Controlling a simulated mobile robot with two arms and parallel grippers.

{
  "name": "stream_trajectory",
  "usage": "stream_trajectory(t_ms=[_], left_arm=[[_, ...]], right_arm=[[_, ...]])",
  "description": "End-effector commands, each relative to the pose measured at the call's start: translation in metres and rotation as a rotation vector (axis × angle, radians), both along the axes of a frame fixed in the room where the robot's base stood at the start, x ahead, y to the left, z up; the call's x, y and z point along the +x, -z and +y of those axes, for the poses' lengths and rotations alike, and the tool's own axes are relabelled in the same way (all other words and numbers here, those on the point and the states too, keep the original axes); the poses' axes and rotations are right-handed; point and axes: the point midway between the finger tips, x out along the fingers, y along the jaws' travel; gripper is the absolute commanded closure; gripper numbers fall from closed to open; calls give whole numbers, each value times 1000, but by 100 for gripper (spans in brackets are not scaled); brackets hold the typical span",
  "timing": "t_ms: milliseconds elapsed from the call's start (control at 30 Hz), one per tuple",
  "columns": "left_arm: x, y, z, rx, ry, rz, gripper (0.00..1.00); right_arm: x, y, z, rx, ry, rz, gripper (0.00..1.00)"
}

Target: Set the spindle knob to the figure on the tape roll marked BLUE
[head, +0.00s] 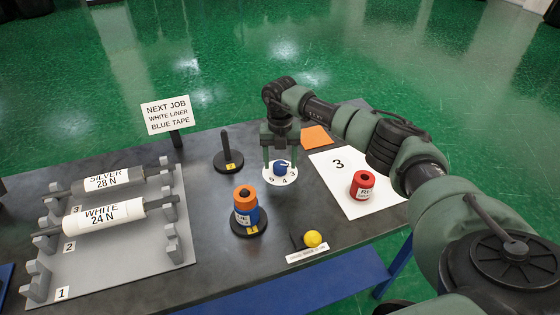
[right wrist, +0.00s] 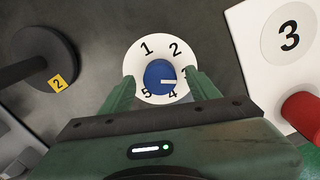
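The blue spindle knob (right wrist: 160,75) sits on a white round dial (right wrist: 148,53) with figures 1 to 5. Its white pointer faces right, close to the 3, which is partly hidden by a finger. In the head view the knob (head: 281,168) is below my right gripper (head: 281,164). My right gripper (right wrist: 162,92) is open, with one finger on each side of the knob, apart from it. An orange-and-blue tape stack (head: 246,199) stands on a post base; its label print is too small to read surely. My left gripper is not in view.
A red roll (head: 362,184) stands on a white sheet (head: 334,181) marked 3. An empty post (head: 228,157) is left of the dial. A grey rack (head: 120,258) holds SILVER 28 N and WHITE 24 N rolls. A sign (head: 168,115) reads WHITE LINER, BLUE TAPE.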

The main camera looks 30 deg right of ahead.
Motion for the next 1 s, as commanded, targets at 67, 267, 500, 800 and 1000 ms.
stream_trajectory(t_ms=[67,267,500,800,1000], left_arm=[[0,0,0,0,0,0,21],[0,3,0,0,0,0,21],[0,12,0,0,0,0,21],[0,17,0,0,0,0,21],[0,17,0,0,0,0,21]], right_arm=[[0,1,0,0,-1,2,39],[0,-6,1,1,-2,1,39],[1,-46,0,1,-1,-3,39],[0,-76,0,1,-1,1,39],[0,-78,0,1,-1,2,39]])
